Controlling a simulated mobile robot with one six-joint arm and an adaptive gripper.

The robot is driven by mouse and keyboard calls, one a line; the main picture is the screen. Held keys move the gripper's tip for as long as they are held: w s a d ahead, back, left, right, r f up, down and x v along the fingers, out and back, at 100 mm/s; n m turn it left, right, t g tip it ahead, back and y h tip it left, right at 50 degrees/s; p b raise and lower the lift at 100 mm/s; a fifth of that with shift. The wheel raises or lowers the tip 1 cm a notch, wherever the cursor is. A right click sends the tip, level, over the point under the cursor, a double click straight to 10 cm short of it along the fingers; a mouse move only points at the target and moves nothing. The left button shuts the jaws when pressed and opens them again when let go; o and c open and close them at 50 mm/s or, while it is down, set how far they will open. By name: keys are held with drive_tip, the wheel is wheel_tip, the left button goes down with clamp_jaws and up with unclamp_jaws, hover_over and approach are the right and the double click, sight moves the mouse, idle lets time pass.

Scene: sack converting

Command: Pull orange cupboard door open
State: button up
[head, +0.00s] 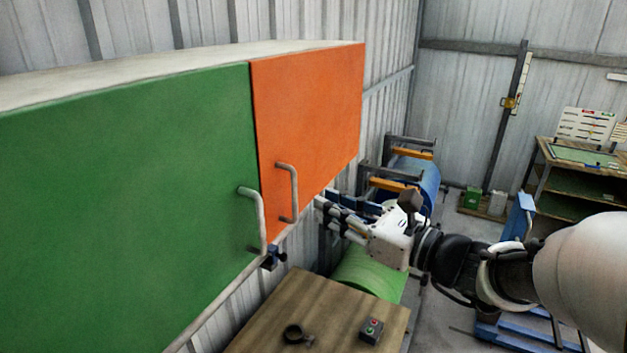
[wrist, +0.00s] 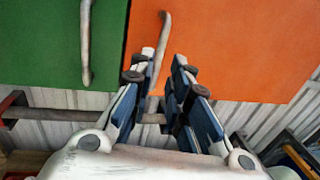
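The orange cupboard door (head: 315,125) is shut, flush beside the green door in the head view. Its grey bar handle (head: 294,190) is upright near the door's lower left. My gripper (head: 319,210) is just right of this handle in the head view, near the door's lower edge, with a small gap showing. In the wrist view the orange door (wrist: 230,45) fills the upper right, and its handle (wrist: 164,30) runs down between my open gripper's fingertips (wrist: 163,60). The fingers are apart and not closed on the handle; how deep it lies between them is unclear.
The green door (head: 130,190) with its own handle (head: 255,220) is directly left. Below are a wooden table (head: 290,310) with a button box (head: 371,329) and a green roll (head: 370,272). A blue roll (head: 420,175) stands behind my gripper.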

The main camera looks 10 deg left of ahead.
sight(294, 191)
drive_tip(key=p+x, duration=0.1)
drive_tip(key=x, duration=0.8)
drive_tip(key=shift+a, duration=0.15)
drive_tip(key=shift+c, duration=0.2)
clamp_jaws()
